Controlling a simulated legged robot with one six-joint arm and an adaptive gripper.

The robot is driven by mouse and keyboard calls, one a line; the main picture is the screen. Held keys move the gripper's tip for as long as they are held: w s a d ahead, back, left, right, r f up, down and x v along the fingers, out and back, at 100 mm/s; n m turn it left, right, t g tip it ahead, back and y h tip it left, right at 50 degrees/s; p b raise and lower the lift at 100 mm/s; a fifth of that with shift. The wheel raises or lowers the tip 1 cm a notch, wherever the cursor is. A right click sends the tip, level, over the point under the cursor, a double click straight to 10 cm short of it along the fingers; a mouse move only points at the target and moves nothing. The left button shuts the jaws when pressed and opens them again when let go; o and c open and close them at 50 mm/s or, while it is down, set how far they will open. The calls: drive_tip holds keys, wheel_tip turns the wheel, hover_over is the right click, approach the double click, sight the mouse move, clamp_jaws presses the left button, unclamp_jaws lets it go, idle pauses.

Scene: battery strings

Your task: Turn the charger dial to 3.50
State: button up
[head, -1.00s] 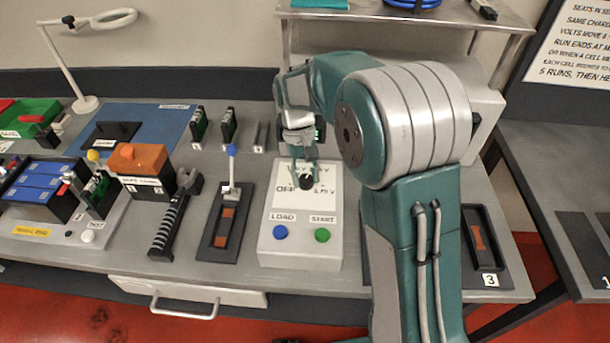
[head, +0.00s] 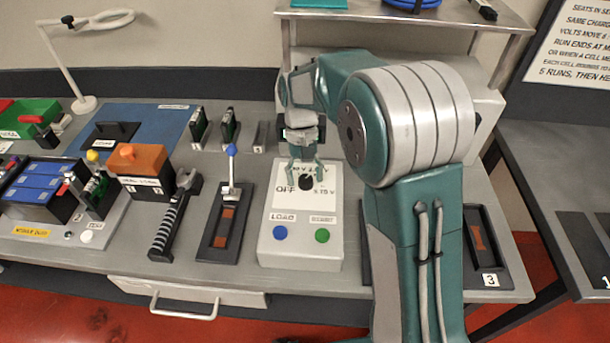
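The charger (head: 268,252) is a pale box on the bench with a white face, a blue LOAD button (head: 280,232) and a green START button (head: 322,235). Its black round dial (head: 306,182) sits on the face, with OFF printed to its left and what looks like 3.75 V to its lower right. The labels above the dial are partly hidden by my fingers, and I cannot read where the dial points. My gripper (head: 306,170) is just above and behind the dial, fingers spread apart and empty.
Left of the charger is a tray with a blue-knobbed lever (head: 231,170), then a black ribbed-handled tool (head: 170,225) and an orange-topped box (head: 138,160). A shelf (head: 400,18) stands behind. My arm covers the bench right of the charger.

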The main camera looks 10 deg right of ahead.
drive_tip(key=shift+r, duration=0.1)
drive_tip(key=v, duration=1.1)
drive_tip(key=shift+w+r, duration=0.25)
drive_tip(key=shift+r, duration=0.05)
drive_tip(key=s+d+r+t, duration=0.2)
drive_tip(key=s+d+r, duration=0.1)
drive_tip(key=s, duration=0.3)
drive_tip(key=s+d+r+t, duration=0.3)
drive_tip(key=s, duration=0.2)
drive_tip(key=s+d+f+t, duration=0.1)
drive_tip(key=s+f+t, duration=0.1)
drive_tip(key=s, duration=0.5)
drive_tip(key=s+d+f+t, duration=0.2)
drive_tip(key=s+t, duration=0.1)
drive_tip(key=s, duration=0.4)
drive_tip(key=shift+d+m, duration=0.3)
drive_tip(key=shift+m, duration=0.1)
